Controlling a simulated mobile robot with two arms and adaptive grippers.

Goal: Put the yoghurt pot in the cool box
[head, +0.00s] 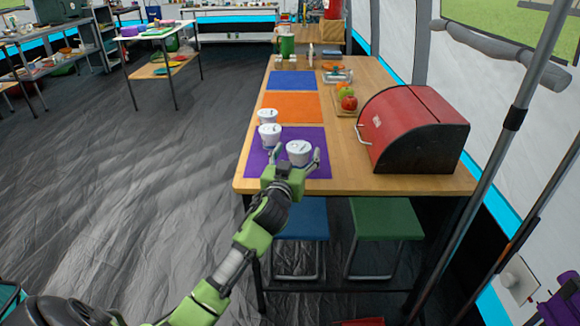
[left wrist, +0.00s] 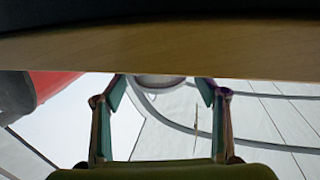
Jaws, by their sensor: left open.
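Several white pots stand on the table: one (head: 299,150) on the purple mat (head: 250,171), another (head: 269,133) behind and left of it, and a third (head: 267,116) farther back. They look alike; I cannot read which is the yoghurt pot. My left gripper (head: 297,160) is open at the nearest pot, with one finger on each side of it. In the left wrist view the open fingers (left wrist: 161,92) flank a pale round pot (left wrist: 160,80), partly hidden by the wooden table edge. I cannot pick out the cool box for certain. My right gripper is not in view.
A red and black roll-top box (head: 412,130) stands on the wooden table (head: 352,180) at right. Apples (head: 348,103) lie behind it. Orange (head: 291,106) and blue (head: 293,80) mats lie farther back. Blue (head: 300,222) and green (head: 385,220) stools stand at the near edge.

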